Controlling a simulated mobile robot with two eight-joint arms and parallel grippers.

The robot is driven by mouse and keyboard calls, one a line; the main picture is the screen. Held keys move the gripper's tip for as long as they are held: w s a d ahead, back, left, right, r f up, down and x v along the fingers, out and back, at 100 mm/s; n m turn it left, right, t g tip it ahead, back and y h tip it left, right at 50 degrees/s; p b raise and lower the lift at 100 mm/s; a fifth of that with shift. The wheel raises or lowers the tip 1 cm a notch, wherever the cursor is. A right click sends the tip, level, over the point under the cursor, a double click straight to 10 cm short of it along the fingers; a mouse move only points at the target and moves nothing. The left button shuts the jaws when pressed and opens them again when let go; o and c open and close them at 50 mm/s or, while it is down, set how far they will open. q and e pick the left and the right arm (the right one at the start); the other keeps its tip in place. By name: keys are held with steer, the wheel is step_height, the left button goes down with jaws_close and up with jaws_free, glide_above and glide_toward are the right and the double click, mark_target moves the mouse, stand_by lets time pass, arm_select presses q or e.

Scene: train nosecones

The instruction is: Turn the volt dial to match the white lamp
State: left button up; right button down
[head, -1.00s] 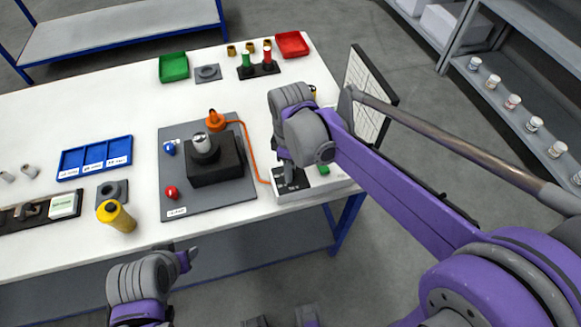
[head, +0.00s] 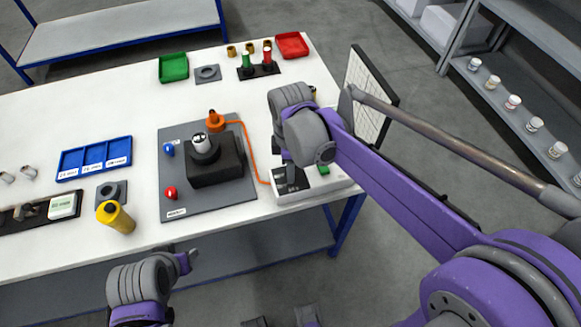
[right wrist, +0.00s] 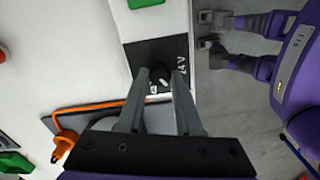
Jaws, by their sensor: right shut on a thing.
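The volt dial (right wrist: 160,76) is a small dark knob with a white pointer on a black panel marked 24 V, in the right wrist view. My right gripper (right wrist: 160,82) is shut on the dial, one finger on each side. In the head view the gripper (head: 292,172) is over the white dial box (head: 315,186), and the wrist and fingers hide the dial. A pale, shiny dome (head: 200,138), possibly the white lamp, tops the black block on the grey board. My left gripper (head: 187,261) is in front of the table, away from everything; its jaw opening is unclear.
The grey board (head: 225,205) also carries a blue knob (head: 168,149), a red knob (head: 170,193) and an orange plug (head: 215,119) with a cable to the box. A yellow cylinder (head: 117,217) and a blue tray (head: 95,158) are left. A framed panel (head: 368,95) stands right.

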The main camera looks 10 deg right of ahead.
steer(key=c, duration=0.6)
jaws_free()
step_height(320, 180, up, 11)
steer(key=shift+f+p, duration=0.1)
steer(key=shift+p, duration=0.3)
steer(key=s+d+f+m+t, duration=0.1)
steer(key=s+d+f+m, duration=0.1)
steer(key=s+f+m, duration=0.2)
steer(key=s+d+f+m+t, duration=0.2)
steer(key=s+f+m, duration=0.2)
steer(key=s+m, duration=0.1)
steer(key=s+d+f+m+t, duration=0.2)
steer(key=s+f+m, duration=0.3)
steer(key=m, duration=0.1)
steer(key=shift+d, duration=0.35)
